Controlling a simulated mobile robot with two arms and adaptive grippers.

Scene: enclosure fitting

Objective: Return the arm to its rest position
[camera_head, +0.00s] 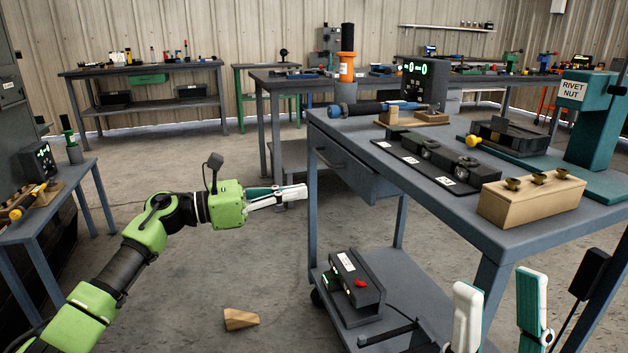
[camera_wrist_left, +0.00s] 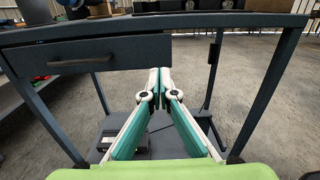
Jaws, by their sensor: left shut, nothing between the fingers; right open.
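My left arm comes in from the left in the head view. Its left gripper (camera_head: 296,193) is shut and empty, level with the cart's drawer and just left of the grey-blue cart (camera_head: 459,204). In the left wrist view the left gripper (camera_wrist_left: 160,78) points at the cart, its fingertips together below the tabletop edge, near the drawer (camera_wrist_left: 85,58). My right gripper (camera_head: 497,310) is open and empty at the lower right of the head view, in front of the cart. Its two fingers stand apart and point up.
The cart top holds a wooden block with knobs (camera_head: 531,200), a black tray (camera_head: 425,160) and a teal rivet nut press (camera_head: 590,120). A dark box (camera_head: 355,285) sits on the lower shelf. Open floor lies behind my left arm.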

